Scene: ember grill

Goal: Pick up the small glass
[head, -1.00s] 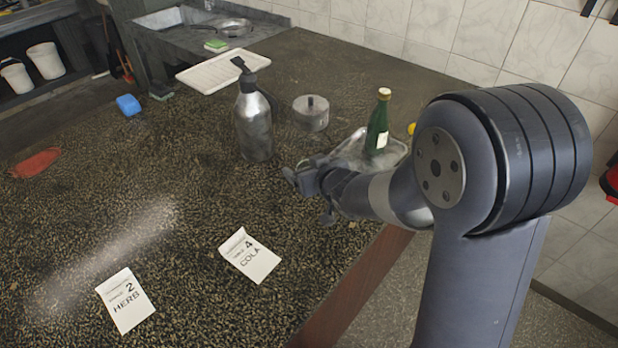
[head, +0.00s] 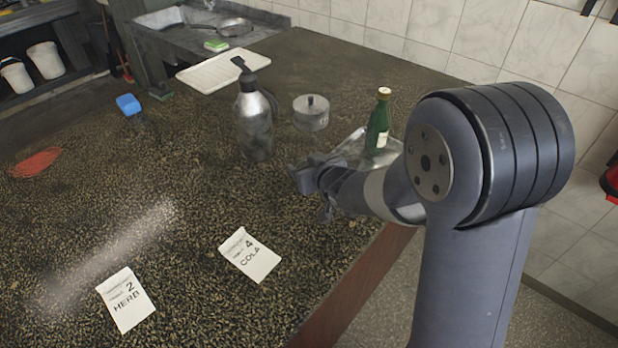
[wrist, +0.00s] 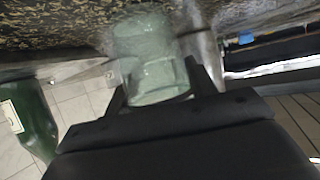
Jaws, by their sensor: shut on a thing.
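The small glass (wrist: 153,68) is a clear, slightly greenish tumbler in the middle of the wrist view. My gripper (wrist: 155,80) has a finger on each side of it and is shut on it. The wrist view is turned over, with the speckled counter along its top. In the head view my gripper (head: 312,184) is over the counter, to the right of the metal pump bottle. I cannot make out the glass in the head view; my arm hides that area. Whether the glass touches the counter is not clear.
A green bottle (head: 378,122) stands on a tray (head: 352,150) behind my arm. The metal pump bottle (head: 254,125) and a round metal pot (head: 311,113) stand near my gripper. Two paper cards (head: 250,254) (head: 126,300) lie in front. The counter's left front is otherwise open.

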